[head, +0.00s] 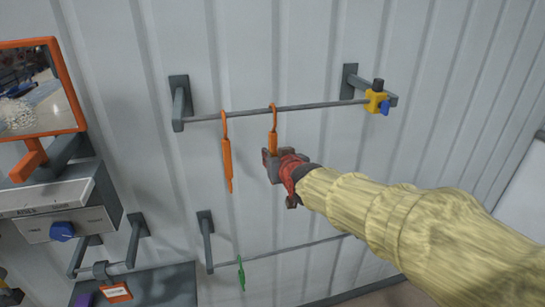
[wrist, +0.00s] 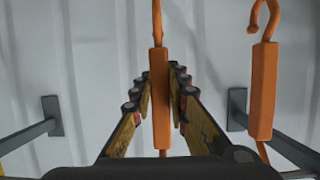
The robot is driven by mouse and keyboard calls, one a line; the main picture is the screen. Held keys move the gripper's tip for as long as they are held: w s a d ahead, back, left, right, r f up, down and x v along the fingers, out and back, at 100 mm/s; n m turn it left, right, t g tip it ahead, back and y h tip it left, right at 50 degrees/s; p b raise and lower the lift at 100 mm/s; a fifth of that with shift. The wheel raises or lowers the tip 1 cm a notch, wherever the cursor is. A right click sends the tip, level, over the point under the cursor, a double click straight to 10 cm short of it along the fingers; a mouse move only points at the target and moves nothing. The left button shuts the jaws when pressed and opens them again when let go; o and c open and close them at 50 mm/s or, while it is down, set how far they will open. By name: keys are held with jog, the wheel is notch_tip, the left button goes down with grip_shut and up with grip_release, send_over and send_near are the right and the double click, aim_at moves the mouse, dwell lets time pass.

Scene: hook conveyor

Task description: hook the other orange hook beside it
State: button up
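Two orange hooks show at the upper rail (head: 325,104). The left orange hook (head: 227,158) hangs from the rail by its loop, with its thin tail down. The other orange hook (head: 273,142) is to its right; its loop overlaps the rail, but I cannot tell if it bears on it. My gripper (head: 272,163) is at this hook's lower body. In the wrist view my gripper (wrist: 160,78) has its fingers closed in on both sides of an orange hook (wrist: 160,100). A second orange hook (wrist: 263,90) stands apart to the right there.
A yellow clamp with a blue knob (head: 377,101) sits near the rail's right end. A lower rail (head: 290,248) carries a green hook (head: 241,273). The upper rail is bare between hook and clamp.

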jog(key=o, duration=0.5)
jog(key=shift+o, duration=0.2)
jog(key=v, duration=1.2)
jog(key=s+d+f+g+b, duration=0.1)
jog(key=s+f+g+b, duration=0.15)
jog(key=s+f, duration=0.45)
jog(key=s+d+f+g+b, duration=0.15)
jog(key=s+f+g, duration=0.3)
jog(key=f, duration=0.55)
jog(key=s+d+f+m+h+b, duration=0.1)
jog(key=s+d+f+b, duration=0.3)
jog(key=f+b, duration=0.3)
jog(key=s+d+f+m+h+b, duration=0.1)
jog(key=s+d+f+b, duration=0.4)
jog(key=f+b, duration=0.3)
jog(key=s+d+f+m+h+b, duration=0.1)
jog(key=s+d+f+b, duration=0.4)
jog(key=f, duration=0.5)
jog(key=shift+s+g+h+b, duration=0.4)
jog(key=shift+s+b, duration=0.55)
jog(key=shift+b, duration=0.8)
